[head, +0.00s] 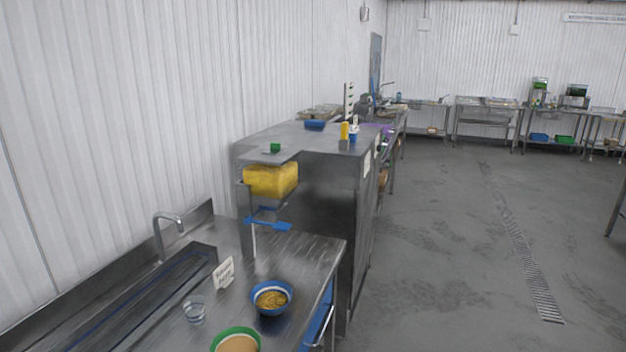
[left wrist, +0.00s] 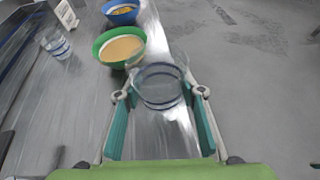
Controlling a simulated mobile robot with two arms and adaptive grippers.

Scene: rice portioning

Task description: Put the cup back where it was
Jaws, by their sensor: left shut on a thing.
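A clear cup with dark rings (left wrist: 160,85) sits between the fingertips of my left gripper (left wrist: 160,93), which is shut on it. It is just in front of a green bowl (left wrist: 106,55) with tan grain-like contents; whether the cup touches the table is unclear. A second clear cup (head: 194,309) stands on the metal counter left of the bowls and also shows in the left wrist view (left wrist: 57,45). A blue bowl (head: 258,303) with yellowish-brown contents stands behind the green bowl (head: 215,343). Neither gripper shows in the head view.
A small white sign (head: 223,272) stands on the counter near the sink trough (head: 150,300) and tap (head: 168,220). A tall metal cabinet (head: 320,190) rises behind the counter. The floor (head: 440,260) to the right is open.

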